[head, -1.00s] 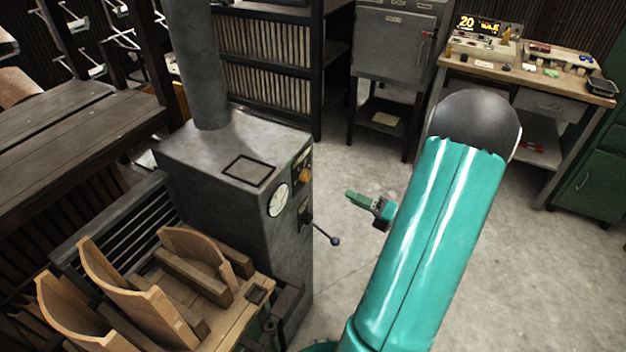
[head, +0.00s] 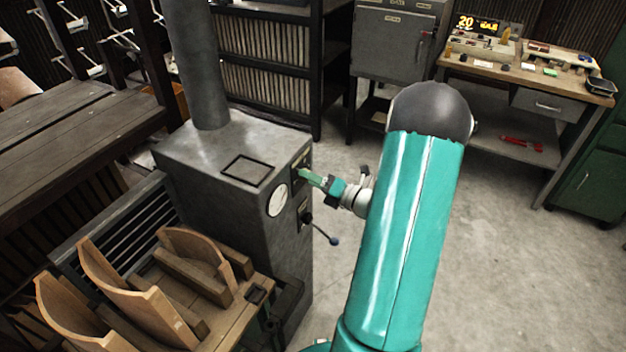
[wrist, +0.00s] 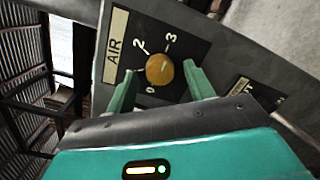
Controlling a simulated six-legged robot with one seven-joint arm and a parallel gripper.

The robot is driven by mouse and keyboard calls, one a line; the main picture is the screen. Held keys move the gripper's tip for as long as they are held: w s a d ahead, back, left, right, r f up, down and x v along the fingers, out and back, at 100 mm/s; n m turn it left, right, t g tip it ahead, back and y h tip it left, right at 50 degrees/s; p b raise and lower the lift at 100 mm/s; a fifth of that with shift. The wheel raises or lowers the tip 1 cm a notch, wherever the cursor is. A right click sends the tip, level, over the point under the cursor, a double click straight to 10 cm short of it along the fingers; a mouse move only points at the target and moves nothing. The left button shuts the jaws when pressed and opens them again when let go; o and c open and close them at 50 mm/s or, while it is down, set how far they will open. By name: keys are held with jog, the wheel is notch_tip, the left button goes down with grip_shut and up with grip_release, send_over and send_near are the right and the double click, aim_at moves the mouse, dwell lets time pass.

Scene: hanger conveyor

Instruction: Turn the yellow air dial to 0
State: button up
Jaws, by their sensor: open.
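The yellow air dial (wrist: 159,70) is a round knob on a dark plate marked AIR in the wrist view, with 0, 2 and 3 legible around it. Which number the dial points at is too small to tell. My gripper (wrist: 160,76) is open, with one green finger on each side of the dial. I cannot tell whether the fingers touch it. In the head view my gripper (head: 306,174) reaches the upper right face of the grey machine (head: 240,230), and the fingers hide the dial there.
A white round gauge (head: 278,200) sits on the machine's front face. A lever with a dark ball end (head: 333,240) sticks out below my gripper. A wooden bench (head: 465,68) with devices stands at the back right. The floor to the right is clear.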

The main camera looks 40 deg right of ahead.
jog(key=shift+c, duration=0.2)
jog(key=c, duration=0.9)
